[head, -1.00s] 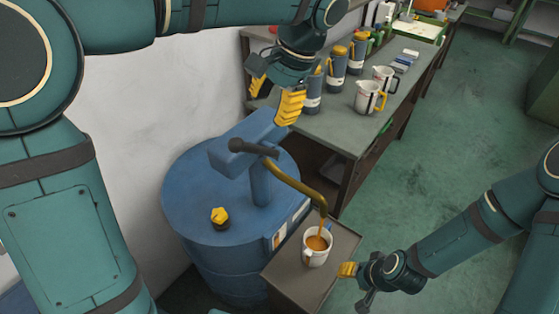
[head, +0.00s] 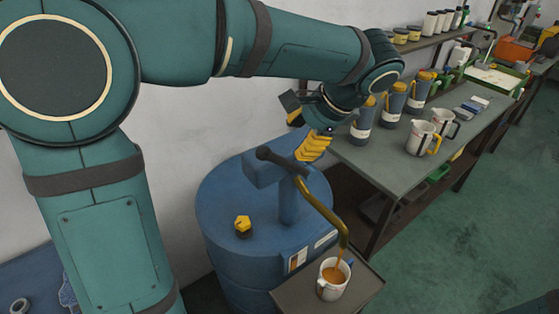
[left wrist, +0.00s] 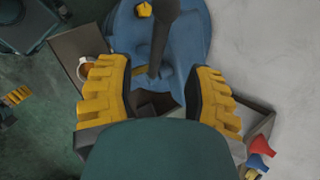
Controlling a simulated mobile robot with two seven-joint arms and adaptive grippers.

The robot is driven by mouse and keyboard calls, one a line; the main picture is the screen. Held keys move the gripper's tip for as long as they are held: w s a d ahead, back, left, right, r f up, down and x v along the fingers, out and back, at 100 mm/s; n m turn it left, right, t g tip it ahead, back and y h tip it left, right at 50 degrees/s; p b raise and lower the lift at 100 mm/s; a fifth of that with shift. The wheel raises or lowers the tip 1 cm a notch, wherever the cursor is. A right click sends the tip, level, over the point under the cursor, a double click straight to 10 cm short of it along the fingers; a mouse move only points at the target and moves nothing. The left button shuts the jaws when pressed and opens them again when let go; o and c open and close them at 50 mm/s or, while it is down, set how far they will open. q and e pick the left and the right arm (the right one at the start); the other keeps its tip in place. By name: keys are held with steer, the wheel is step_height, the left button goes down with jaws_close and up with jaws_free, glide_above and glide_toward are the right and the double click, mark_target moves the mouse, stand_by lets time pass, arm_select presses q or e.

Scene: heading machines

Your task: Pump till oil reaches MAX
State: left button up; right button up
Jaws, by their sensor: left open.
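The blue drum (head: 215,205) carries a hand pump (head: 288,200) with a dark lever grip (head: 280,160) and a brass spout (head: 322,212). A white measuring jug (head: 328,292) stands under the spout, with brown oil in it and a brown stream at the spout's mouth. The MAX mark is too small to read. My left gripper (head: 304,131) is open above and behind the pump. In the left wrist view its yellow fingers (left wrist: 160,90) are spread, with the dark lever (left wrist: 165,30) beyond them. My right gripper (left wrist: 14,100) shows only partly at the left edge there.
The jug stands on a small stand (head: 365,287) beside the drum. A yellow-capped bung (head: 243,226) sits on the drum top. Behind is a bench (head: 375,160) with blue canisters (head: 392,105) and jugs (head: 422,137). Green floor at right is clear.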

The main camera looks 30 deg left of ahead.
mark_target(281, 158)
arm_select(q)
steer(key=x, duration=1)
steer(key=shift+b, duration=0.35)
steer(key=shift+s+d+r, duration=0.1)
jaws_close()
